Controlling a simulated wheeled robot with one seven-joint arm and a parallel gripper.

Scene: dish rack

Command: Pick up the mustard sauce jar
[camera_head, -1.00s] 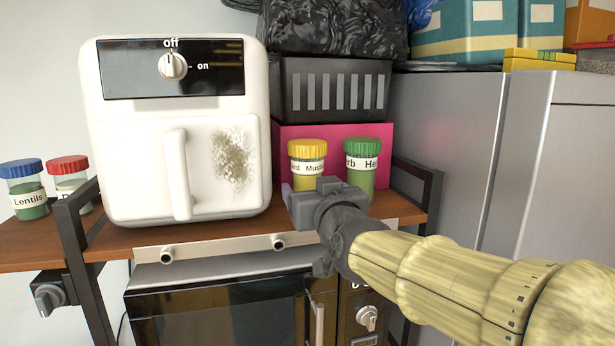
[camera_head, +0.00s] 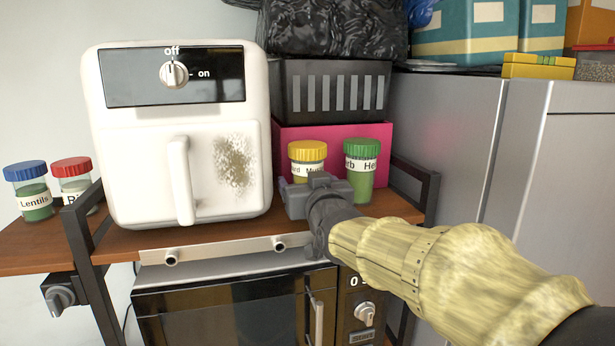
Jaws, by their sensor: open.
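The mustard sauce jar (camera_head: 307,152) has a yellow lid and a white label reading "Mustard" in part. It stands upright on the wooden shelf, between the white air fryer and a green-lidded jar. My gripper (camera_head: 305,186) is right in front of it, low at its body, and hides its lower part. The gripper is open. Its fingertips are hard to make out, so I cannot tell whether they are around the jar or touching it.
The green-lidded herb jar (camera_head: 361,170) stands close on the right, beside my gripper. The white air fryer (camera_head: 130,150) is on the left. A pink box (camera_head: 380,135) under a dark crate (camera_head: 330,90) stands behind. Black rack posts (camera_head: 432,200) bound the shelf (camera_head: 225,232).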

